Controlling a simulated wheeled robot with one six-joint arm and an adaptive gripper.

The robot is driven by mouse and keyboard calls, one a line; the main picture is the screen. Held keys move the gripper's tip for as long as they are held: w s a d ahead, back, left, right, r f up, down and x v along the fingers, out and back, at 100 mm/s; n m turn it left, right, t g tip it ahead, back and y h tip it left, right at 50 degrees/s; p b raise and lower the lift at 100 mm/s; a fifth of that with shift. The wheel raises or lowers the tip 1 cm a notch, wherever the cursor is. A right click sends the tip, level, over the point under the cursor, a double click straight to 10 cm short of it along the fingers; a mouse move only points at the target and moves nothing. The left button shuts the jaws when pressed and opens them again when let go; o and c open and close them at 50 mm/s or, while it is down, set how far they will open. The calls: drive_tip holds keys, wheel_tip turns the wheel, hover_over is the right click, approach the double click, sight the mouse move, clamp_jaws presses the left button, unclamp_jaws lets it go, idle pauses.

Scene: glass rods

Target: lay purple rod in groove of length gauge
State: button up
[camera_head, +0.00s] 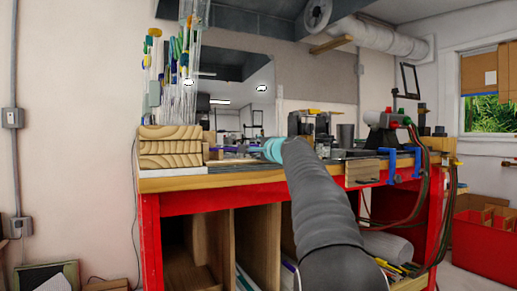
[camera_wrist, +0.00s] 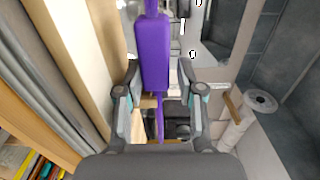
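A purple rod shows in the wrist view. It has a thick purple block-like part (camera_wrist: 153,55) and a thin end pointing down between the fingers. My gripper (camera_wrist: 160,70) has its two fingers apart, one on each side of the purple part. The purple part lies close to the left fingertip, with a narrow gap at the right one. Contact cannot be made out. In the head view a small purple piece (camera_head: 231,150) shows over the bench top, left of my arm's cyan ring. The length gauge cannot be made out.
A wooden-topped red bench (camera_head: 230,179) spans the middle. Stacked wooden blocks (camera_head: 170,148) stand at its left end, below many upright coloured rods (camera_head: 178,75). Blue clamps (camera_head: 391,165) and a torch with hoses (camera_head: 388,120) crowd the right end.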

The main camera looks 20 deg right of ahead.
drive_tip(key=s, duration=1.2)
drive_tip(key=shift+d, duration=0.2)
drive_tip(key=s+a+f+n+g, duration=0.2)
drive_tip(key=s+f, duration=0.1)
drive_tip(key=f, duration=0.5)
drive_tip(key=s+a+f+n+g, duration=0.2)
drive_tip(key=f+n+g, duration=0.1)
drive_tip(key=f, duration=0.4)
drive_tip(key=s+a+f+n+g, duration=0.2)
drive_tip(key=s+a+f, duration=0.1)
drive_tip(key=f, duration=0.5)
drive_tip(key=s+a+f+n+g, duration=0.1)
drive_tip(key=s+a+f+n, duration=0.2)
drive_tip(key=s, duration=0.6)
drive_tip(key=s+a+f+n+g, duration=0.2)
drive_tip(key=s+a+f+n, duration=0.2)
drive_tip(key=s+a+f, duration=0.3)
drive_tip(key=s+a+f+n+g, duration=0.2)
drive_tip(key=s+a+f, duration=0.3)
drive_tip(key=s, duration=0.7)
drive_tip(key=shift+a+f+n+h, duration=0.3)
drive_tip(key=shift+a+f+n, duration=0.1)
drive_tip(key=shift+f+n, duration=0.45)
